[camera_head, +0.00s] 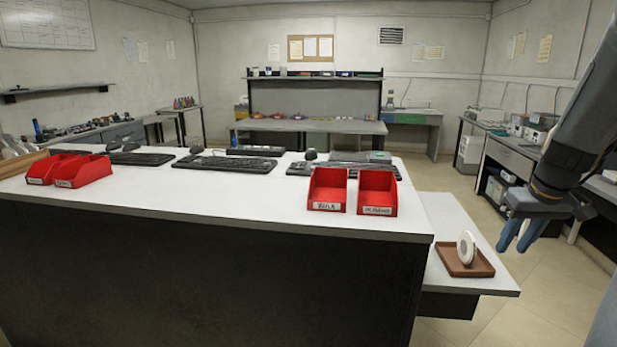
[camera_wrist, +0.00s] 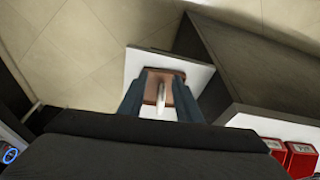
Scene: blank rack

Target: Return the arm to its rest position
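My gripper (camera_head: 522,236) hangs from my arm at the right of the head view, over the floor to the right of the low white side table (camera_head: 447,213). Its blue fingers point down and stand a little apart. In the wrist view the two fingers (camera_wrist: 158,100) are spread with only the scene below showing between them. A white disc (camera_head: 466,247) stands on edge in a brown tray (camera_head: 480,270) on that side table, apart from the gripper. In the wrist view the disc (camera_wrist: 162,98) shows edge-on in the tray (camera_wrist: 151,96), framed by the fingers.
A white-topped counter (camera_head: 250,205) with red bins (camera_head: 327,190) and several keyboards (camera_head: 225,163) fills the left and middle. A bench (camera_head: 515,155) with equipment stands behind my arm at the right. Tiled floor (camera_head: 545,290) lies open at the lower right.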

